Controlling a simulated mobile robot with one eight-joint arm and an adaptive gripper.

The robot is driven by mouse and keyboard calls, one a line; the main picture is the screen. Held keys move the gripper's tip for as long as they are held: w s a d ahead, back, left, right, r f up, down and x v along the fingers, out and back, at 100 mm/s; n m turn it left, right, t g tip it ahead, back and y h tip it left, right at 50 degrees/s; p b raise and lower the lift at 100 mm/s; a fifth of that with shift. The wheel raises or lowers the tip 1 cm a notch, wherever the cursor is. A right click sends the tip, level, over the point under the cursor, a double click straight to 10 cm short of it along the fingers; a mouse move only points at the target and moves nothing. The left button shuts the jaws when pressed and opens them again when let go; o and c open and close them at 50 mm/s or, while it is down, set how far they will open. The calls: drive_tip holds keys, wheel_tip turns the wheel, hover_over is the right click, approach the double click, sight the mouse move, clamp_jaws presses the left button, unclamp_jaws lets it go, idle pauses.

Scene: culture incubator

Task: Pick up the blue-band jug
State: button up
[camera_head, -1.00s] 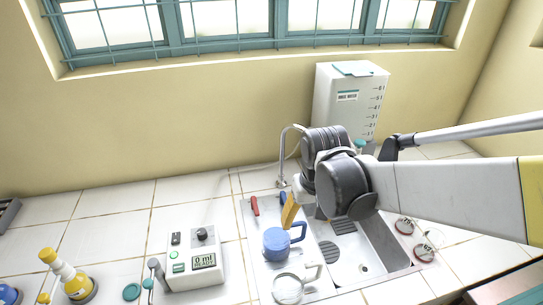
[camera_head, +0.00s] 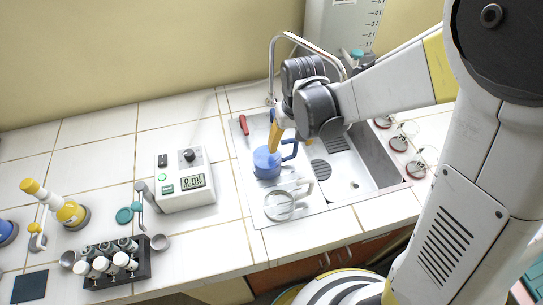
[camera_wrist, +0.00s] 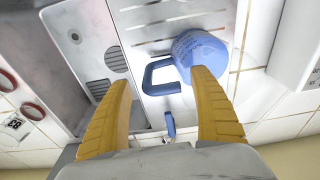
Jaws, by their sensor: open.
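The blue jug (camera_head: 266,164) stands upright on the sink's metal drainboard (camera_head: 246,168); its handle points right in the head view. In the wrist view the jug (camera_wrist: 203,48) is at upper right, its handle reaching left into the space between my fingertips. My gripper (camera_wrist: 163,80) is open, with two yellow fingers either side of the handle in that picture. In the head view my gripper (camera_head: 273,148) is just above and beside the jug's rim. I cannot tell whether a finger touches it. Nothing is held.
A clear jug with a pale handle (camera_head: 279,206) stands close in front of the blue one. A white meter box (camera_head: 185,180) is to the left. The tap (camera_head: 271,75) arches behind my wrist, and the sink basin (camera_head: 354,180) is right. A red-handled tool (camera_head: 243,124) lies behind.

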drive_tip(key=shift+w+f, duration=0.1)
drive_tip(key=shift+f, duration=0.4)
drive_tip(key=shift+r, duration=0.1)
drive_tip(key=c, duration=1.5)
drive_tip(key=shift+r, duration=0.15)
